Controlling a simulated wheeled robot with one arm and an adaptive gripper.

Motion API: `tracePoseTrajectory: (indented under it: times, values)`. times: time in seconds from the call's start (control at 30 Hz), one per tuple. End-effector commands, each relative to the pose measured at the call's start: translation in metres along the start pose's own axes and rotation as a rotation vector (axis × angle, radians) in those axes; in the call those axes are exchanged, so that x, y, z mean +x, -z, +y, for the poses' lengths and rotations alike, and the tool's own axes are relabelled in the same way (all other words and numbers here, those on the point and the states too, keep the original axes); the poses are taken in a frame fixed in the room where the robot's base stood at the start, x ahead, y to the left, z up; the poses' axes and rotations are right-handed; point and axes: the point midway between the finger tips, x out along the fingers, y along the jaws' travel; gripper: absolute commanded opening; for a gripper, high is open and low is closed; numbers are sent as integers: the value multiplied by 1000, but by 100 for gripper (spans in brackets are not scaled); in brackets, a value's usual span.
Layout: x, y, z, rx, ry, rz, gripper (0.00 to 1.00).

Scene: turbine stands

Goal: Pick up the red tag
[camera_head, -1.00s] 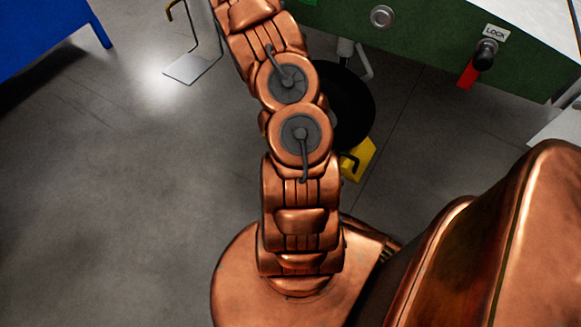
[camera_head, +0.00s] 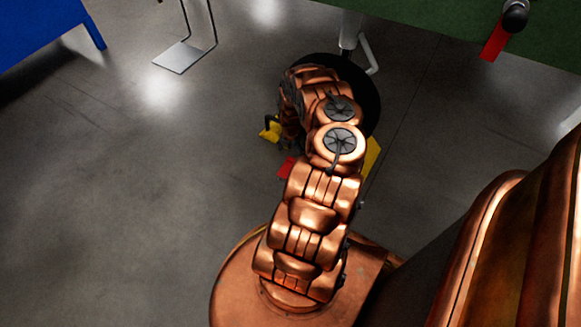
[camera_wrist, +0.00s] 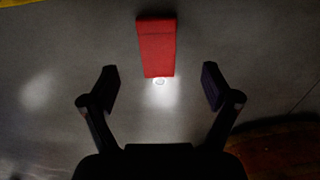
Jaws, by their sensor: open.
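A flat red tag (camera_head: 286,167) lies on the grey floor just left of my arm in the head view, partly covered by the arm. In the wrist view the red tag (camera_wrist: 156,46) shows whole, at the upper middle. A bright spot with a small ring-like mark is at its near end. My gripper (camera_wrist: 160,86) is open and empty. Its two dark fingers are on either side of the tag's near end, apart from it. Most of the tag is beyond the fingertips. In the head view the gripper is largely hidden by my arm.
A second red tag (camera_head: 495,42) hangs from a black knob on the green stand (camera_head: 430,20). A black round base (camera_head: 368,98) and yellow pieces (camera_head: 371,157) are close to my arm. A metal-footed stand (camera_head: 180,57) and blue table (camera_head: 45,25) are left. Floor at left is clear.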

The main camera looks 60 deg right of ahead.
Motion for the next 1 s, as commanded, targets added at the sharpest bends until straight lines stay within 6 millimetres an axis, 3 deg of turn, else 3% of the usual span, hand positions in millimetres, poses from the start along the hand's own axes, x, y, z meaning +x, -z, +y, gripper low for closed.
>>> tracePoseTrajectory:
  times: [0.2, 0.47, 0.8, 1.0]
  values:
    - [23, 1, 1, -6, -5, 1, 88]
    - [37, 0, 2, -6, -4, -2, 88]
    - [78, 3, 4, -4, -4, 0, 88]
    - [79, 2, 4, -3, -3, -1, 88]
